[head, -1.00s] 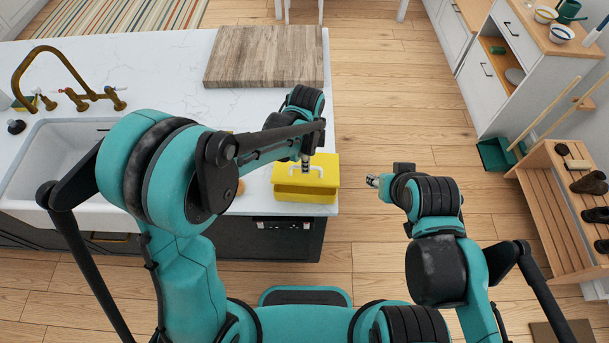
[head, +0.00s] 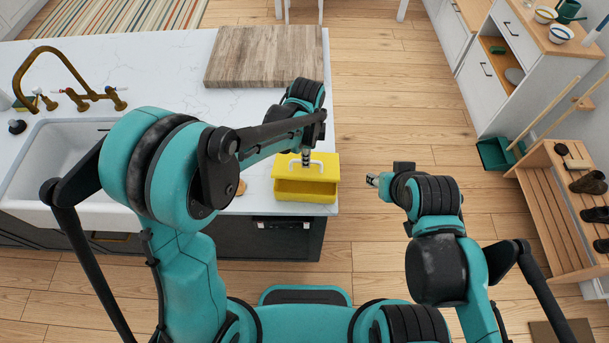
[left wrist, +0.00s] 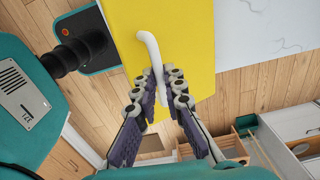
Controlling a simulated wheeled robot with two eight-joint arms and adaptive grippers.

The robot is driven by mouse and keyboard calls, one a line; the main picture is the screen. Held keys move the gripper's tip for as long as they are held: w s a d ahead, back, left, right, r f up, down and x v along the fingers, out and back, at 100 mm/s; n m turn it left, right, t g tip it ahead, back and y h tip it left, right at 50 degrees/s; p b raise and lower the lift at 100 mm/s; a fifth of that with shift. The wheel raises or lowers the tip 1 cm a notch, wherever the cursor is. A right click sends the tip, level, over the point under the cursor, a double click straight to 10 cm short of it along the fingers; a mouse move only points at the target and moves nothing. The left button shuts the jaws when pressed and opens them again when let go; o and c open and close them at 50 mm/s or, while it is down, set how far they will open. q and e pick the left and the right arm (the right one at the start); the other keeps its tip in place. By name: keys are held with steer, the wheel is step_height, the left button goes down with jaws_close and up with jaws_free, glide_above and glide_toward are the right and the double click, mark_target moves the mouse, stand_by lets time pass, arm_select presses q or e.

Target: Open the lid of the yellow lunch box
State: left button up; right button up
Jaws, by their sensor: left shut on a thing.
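The yellow lunch box (head: 305,197) stands at the front right corner of the white counter. Its lid (head: 326,166) is tilted up at the front, with a shadowed gap between lid and box. My left gripper (head: 306,158) is at the white handle on the lid. In the left wrist view, my left gripper's fingers (left wrist: 167,98) are closed around the white handle (left wrist: 151,50) above the yellow lid (left wrist: 190,40). My right gripper (head: 374,181) is over the floor to the right of the box, apart from it; its jaws are too small to judge.
A wooden board (head: 265,55) lies at the back of the counter (head: 170,70). A white sink (head: 55,160) with a brass tap is at the left. A small brown round item (head: 241,187) sits left of the box.

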arm_select(q)
steer(key=shift+w+r, duration=0.3)
steer(key=shift+w, duration=0.15)
